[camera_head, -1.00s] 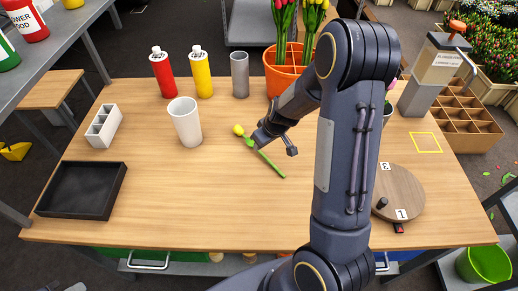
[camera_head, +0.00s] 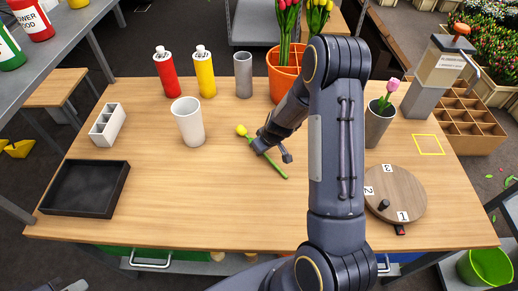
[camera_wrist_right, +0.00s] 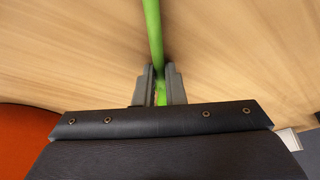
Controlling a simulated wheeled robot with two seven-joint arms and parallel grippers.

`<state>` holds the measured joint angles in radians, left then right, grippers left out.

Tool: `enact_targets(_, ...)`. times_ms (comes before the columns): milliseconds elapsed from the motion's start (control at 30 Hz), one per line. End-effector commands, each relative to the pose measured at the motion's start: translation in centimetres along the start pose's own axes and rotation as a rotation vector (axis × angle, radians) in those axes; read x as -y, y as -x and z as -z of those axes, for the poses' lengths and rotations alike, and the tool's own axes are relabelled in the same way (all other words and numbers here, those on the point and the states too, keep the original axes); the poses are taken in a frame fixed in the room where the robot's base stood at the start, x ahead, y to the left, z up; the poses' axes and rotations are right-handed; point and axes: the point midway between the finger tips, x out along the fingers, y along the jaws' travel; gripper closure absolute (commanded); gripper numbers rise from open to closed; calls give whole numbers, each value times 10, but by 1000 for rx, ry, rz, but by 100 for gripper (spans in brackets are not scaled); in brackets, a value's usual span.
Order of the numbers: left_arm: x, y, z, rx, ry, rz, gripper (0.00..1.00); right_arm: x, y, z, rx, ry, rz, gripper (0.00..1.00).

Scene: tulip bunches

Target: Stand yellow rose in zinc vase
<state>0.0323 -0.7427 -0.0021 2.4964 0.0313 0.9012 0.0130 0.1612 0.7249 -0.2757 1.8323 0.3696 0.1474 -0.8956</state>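The yellow rose (camera_head: 241,130) lies on the table with its green stem slanting toward the front right. My right gripper (camera_head: 271,156) is low over the stem in the head view. In the right wrist view its fingers (camera_wrist_right: 160,85) are close together with the green stem (camera_wrist_right: 152,30) between them, and they look shut on it. A tapered grey vase (camera_head: 377,130), which looks like the zinc vase, stands at the right, partly hidden by my arm, and holds a pink flower. My left gripper (camera_head: 76,286) is only partly in view at the bottom left, apart from the objects; its opening is unclear.
A white vase (camera_head: 189,124) stands left of the rose. A grey cylinder (camera_head: 243,80), red bottle (camera_head: 168,78), yellow bottle (camera_head: 205,78) and orange pot (camera_head: 283,84) line the back. A round turntable (camera_head: 407,190) is front right. A black tray (camera_head: 82,212) is front left.

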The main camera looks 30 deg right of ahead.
Motion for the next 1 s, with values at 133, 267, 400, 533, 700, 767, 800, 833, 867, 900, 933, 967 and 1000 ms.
enact_targets(133,0,0,0,0,0,0,100,0,0,0,0,0,0,100)
enact_targets(267,0,0,0,0,0,0,100,0,0,0,0,0,0,100)
enact_targets(400,0,0,0,0,0,0,100,0,1,1,-1,0,0,100)
enact_targets(533,0,0,0,0,0,0,100,0,7,4,-2,2,0,100)
enact_targets(700,-1,2,1,0,0,0,100,0,28,13,-4,4,-1,100)
enact_targets(767,-1,1,1,0,0,0,100,5,38,12,-4,4,0,100)
enact_targets(800,0,1,0,0,0,0,100,9,47,10,-4,4,1,100)
enact_targets(833,0,1,0,0,0,0,100,12,54,9,-4,4,1,100)
enact_targets(867,-1,2,1,0,0,0,100,16,62,8,-5,4,2,100)
enact_targets(900,-1,2,1,0,0,0,100,21,72,7,-5,6,1,100)
enact_targets(933,-1,3,1,0,0,0,100,24,79,5,-6,4,2,100)
enact_targets(967,-2,4,2,0,0,0,100,28,87,4,-6,6,1,100)
enact_targets(1000,-3,6,3,0,0,0,100,32,97,3,-6,5,1,100)
